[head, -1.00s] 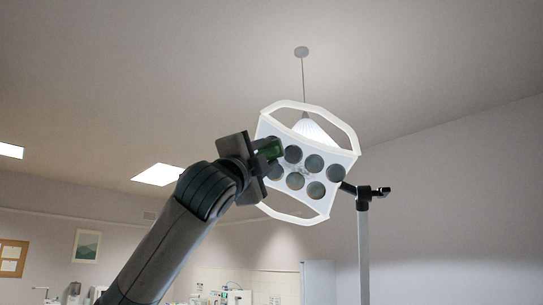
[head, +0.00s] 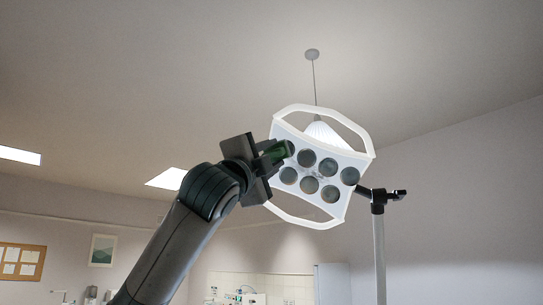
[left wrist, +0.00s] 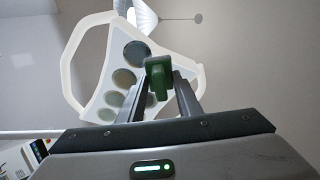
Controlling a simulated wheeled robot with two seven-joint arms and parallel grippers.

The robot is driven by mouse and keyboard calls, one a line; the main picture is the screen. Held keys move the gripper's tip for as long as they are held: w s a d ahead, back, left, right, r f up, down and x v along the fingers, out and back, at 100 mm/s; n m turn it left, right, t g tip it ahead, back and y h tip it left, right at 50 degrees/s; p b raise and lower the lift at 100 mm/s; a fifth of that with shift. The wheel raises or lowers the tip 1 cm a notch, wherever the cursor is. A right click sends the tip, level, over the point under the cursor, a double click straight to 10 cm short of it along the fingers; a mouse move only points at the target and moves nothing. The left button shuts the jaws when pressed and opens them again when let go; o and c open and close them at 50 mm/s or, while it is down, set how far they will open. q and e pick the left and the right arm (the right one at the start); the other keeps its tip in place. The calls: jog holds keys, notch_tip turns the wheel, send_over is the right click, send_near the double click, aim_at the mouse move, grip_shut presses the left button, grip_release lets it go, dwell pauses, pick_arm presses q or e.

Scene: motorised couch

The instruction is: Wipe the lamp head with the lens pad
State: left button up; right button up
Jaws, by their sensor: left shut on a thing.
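The lamp head (head: 322,172) is a white tilted panel with several dark round lenses and a white loop handle at its top and bottom. It also shows in the left wrist view (left wrist: 108,112). My left gripper (head: 279,154) is shut on the green lens pad (head: 283,149) at the upper left of the panel. In the left wrist view, the pad (left wrist: 157,78) sits between my fingertips in front of the lenses. I cannot tell whether the pad touches the panel. My right gripper is not in view.
A grey stand post (head: 379,250) with a dark joint (head: 383,196) carries the lamp head from its right side. A pendant lamp (head: 325,134) hangs from the ceiling behind the panel. A counter with small items lies far below.

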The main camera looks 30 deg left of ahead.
pick_arm(q)
jog(key=shift+d, duration=0.1)
jog(key=shift+w+d+f+b, duration=0.2)
jog(key=shift+w+d+f, duration=0.2)
jog(key=shift+d, duration=0.25)
jog(key=shift+w+d+f+b, duration=0.25)
jog(key=shift+w+d, duration=0.1)
jog(key=shift+d, duration=0.3)
jog(key=shift+w+d+f, duration=0.1)
jog(key=shift+w+d+f+b, duration=0.3)
jog(key=shift+w+d+f, duration=0.05)
jog(key=shift+d, duration=0.35)
jog(key=shift+w+d+f+b, duration=0.25)
jog(key=shift+w+d+f, duration=0.1)
jog(key=shift+d, duration=0.3)
jog(key=shift+w+d+f+b, duration=0.15)
jog(key=shift+w+d+f, duration=0.1)
jog(key=shift+d, duration=0.2)
jog(key=shift+w+d+f+b, duration=0.1)
jog(key=shift+w+d+f, duration=0.1)
jog(key=shift+d, duration=0.25)
jog(key=shift+w+d+f+b, duration=0.15)
jog(key=shift+w+d+f, duration=0.1)
jog(key=shift+d, duration=0.2)
jog(key=shift+w+d, duration=0.1)
jog(key=shift+d, duration=0.05)
